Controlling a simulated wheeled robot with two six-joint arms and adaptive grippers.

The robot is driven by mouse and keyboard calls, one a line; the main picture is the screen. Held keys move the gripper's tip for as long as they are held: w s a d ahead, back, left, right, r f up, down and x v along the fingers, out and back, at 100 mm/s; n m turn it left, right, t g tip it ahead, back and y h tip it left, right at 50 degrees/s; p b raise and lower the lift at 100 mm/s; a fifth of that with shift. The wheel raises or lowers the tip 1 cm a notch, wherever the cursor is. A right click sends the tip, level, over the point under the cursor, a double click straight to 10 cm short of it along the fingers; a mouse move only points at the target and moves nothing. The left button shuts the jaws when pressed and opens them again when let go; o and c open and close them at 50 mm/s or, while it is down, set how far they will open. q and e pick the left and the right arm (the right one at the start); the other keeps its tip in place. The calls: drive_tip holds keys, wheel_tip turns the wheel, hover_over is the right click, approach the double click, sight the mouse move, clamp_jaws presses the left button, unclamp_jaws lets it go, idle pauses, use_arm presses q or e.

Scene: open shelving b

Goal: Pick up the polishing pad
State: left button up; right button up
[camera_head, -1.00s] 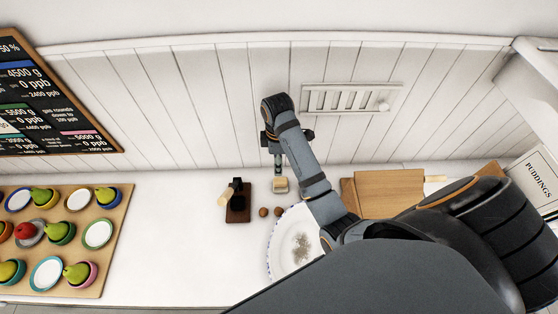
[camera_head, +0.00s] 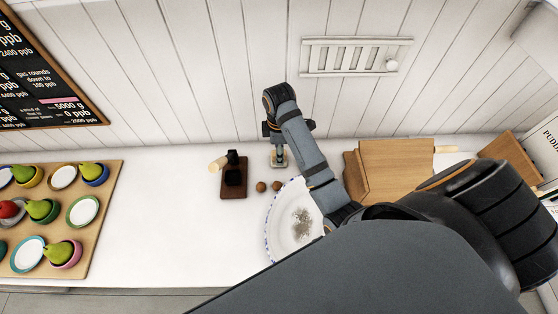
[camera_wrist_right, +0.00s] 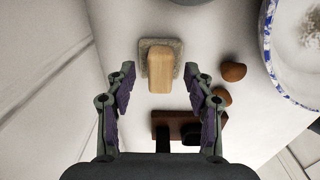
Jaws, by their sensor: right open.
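The polishing pad (camera_wrist_right: 160,66) shows in the right wrist view as a wooden block handle on a grey square base, lying on the white counter. In the head view the pad (camera_head: 278,162) is partly hidden under my right gripper (camera_head: 281,150). In the right wrist view my right gripper (camera_wrist_right: 161,95) is open and empty, with its fingertips near the handle's lower end, one to each side. I cannot tell the exact height of the fingers above the counter. My left gripper is not in view.
A dark wooden stand (camera_head: 234,178) is left of the pad. Two brown round things (camera_head: 268,186) lie close by, and a blue-rimmed plate (camera_head: 272,228) is right of them. Wooden boards (camera_head: 395,165) are further right. A tray of bowls (camera_head: 105,190) is far left. The panelled wall is behind.

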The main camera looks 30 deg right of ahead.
drive_tip(key=shift+f, duration=0.65)
drive_tip(key=c, duration=0.4)
clamp_jaws()
